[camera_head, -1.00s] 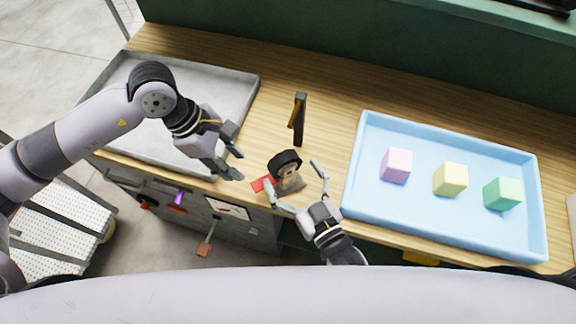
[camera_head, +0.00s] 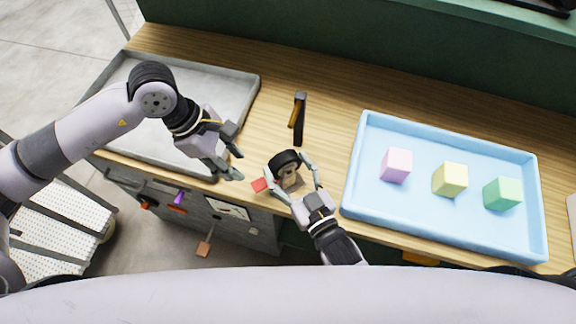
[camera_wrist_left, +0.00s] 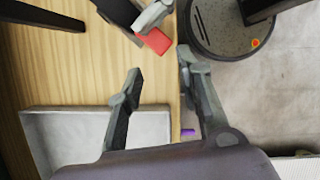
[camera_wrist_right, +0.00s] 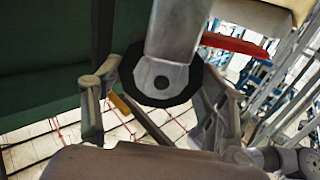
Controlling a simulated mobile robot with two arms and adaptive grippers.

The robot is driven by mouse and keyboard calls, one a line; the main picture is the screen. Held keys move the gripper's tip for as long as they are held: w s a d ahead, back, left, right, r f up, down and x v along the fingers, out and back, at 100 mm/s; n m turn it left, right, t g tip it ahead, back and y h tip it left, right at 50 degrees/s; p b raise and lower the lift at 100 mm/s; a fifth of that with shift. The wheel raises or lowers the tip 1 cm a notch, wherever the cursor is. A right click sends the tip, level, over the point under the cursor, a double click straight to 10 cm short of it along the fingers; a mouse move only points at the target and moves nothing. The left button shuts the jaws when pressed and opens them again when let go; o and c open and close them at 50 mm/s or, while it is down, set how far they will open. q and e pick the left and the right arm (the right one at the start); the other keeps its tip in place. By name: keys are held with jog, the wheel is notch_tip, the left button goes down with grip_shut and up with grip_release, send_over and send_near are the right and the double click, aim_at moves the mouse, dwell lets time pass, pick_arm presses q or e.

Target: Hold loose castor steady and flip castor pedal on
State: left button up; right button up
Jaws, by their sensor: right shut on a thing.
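The loose castor has a black wheel (camera_head: 284,160) and a beige-brown body (camera_head: 289,177). It sits near the front edge of the wooden bench. Its red pedal (camera_head: 260,185) sticks out to the left; it also shows in the left wrist view (camera_wrist_left: 154,41). My right gripper (camera_head: 297,180) is shut on the castor, fingers on either side of its body. In the right wrist view the dark wheel (camera_wrist_right: 160,85) lies between the fingers. My left gripper (camera_head: 238,164) is open and empty, left of the castor and apart from the pedal.
A grey metal tray (camera_head: 240,82) lies at the left. A blue tray (camera_head: 362,150) with pink, yellow and green cubes stands at the right. A dark upright bracket (camera_head: 300,118) stands behind the castor. Bench space behind these is clear.

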pick_arm(q)
jog(key=shift+c, duration=0.3)
pick_arm(e)
jog(key=c, duration=0.9)
pick_arm(q)
jog(key=shift+d+r, duration=0.1)
jog(key=shift+c, duration=0.6)
pick_arm(e)
jog(key=shift+o, duration=0.2)
pick_arm(q)
jog(key=d+r+m+y, duration=0.1)
jog(key=m, duration=0.2)
jog(key=d+r+m+y, duration=0.1)
jog(key=r+m, duration=0.1)
jog(key=m, duration=0.1)
jog(key=s+d+r+m+y, duration=0.1)
jog(key=m, duration=0.2)
jog(key=shift+r, duration=0.35)
grip_shut()
jog(key=shift+r+m+t+y, duration=0.3)
jog(key=shift+r+m+y, duration=0.2)
jog(key=shift+m, duration=0.4)
